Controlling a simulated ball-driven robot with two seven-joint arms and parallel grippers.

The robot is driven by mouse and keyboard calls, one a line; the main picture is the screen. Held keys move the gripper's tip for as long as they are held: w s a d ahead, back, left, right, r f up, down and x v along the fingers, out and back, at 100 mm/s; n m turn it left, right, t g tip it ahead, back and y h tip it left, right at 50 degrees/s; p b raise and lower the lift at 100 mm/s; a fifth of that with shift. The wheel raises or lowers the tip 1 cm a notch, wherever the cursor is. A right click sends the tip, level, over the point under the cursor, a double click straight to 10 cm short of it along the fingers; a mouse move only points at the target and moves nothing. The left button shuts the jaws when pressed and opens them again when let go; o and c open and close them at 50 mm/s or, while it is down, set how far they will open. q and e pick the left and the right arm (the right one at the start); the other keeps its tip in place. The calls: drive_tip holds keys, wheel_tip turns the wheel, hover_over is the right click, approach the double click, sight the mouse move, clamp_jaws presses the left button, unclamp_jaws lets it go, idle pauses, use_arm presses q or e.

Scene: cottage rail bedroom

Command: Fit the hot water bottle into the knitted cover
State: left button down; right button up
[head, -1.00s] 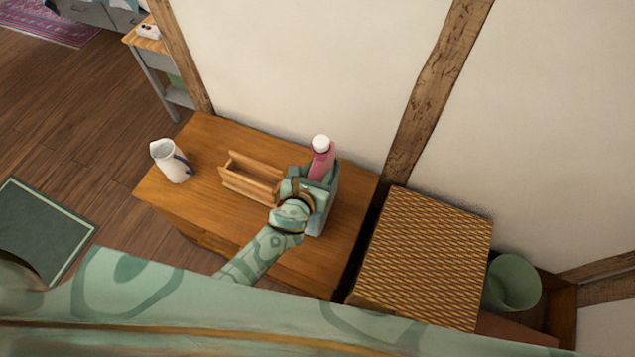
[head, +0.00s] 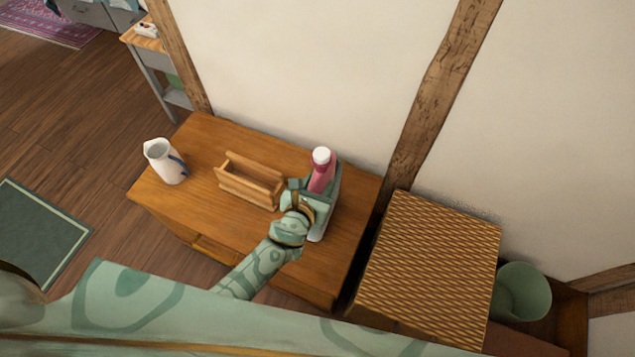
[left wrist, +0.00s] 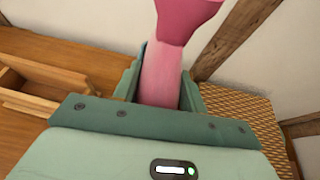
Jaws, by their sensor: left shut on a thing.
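The pink hot water bottle (head: 322,176) with a white cap (head: 321,155) stands up, cap uppermost, over the right part of the wooden dresser (head: 205,140). My left gripper (head: 318,192) is shut on it. In the left wrist view the pink bottle (left wrist: 160,75) rises between the green fingers, its neck darker than its paler body. Its lower end is hidden by my gripper. A pale grey piece (head: 318,233) shows below my gripper; I cannot tell whether it is the knitted cover or part of my gripper. My right gripper is out of view.
A wooden rack (head: 247,184) stands left of my gripper, and a white jug (head: 164,161) near the dresser's left end. A woven-topped box (head: 430,265) and green bin (head: 523,290) stand to the right. The wall (head: 300,70) is close behind the dresser.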

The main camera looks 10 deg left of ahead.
use_arm(q)
drive_tip(key=shift+w+r, duration=0.1)
drive_tip(key=c, duration=0.8)
unclamp_jaws()
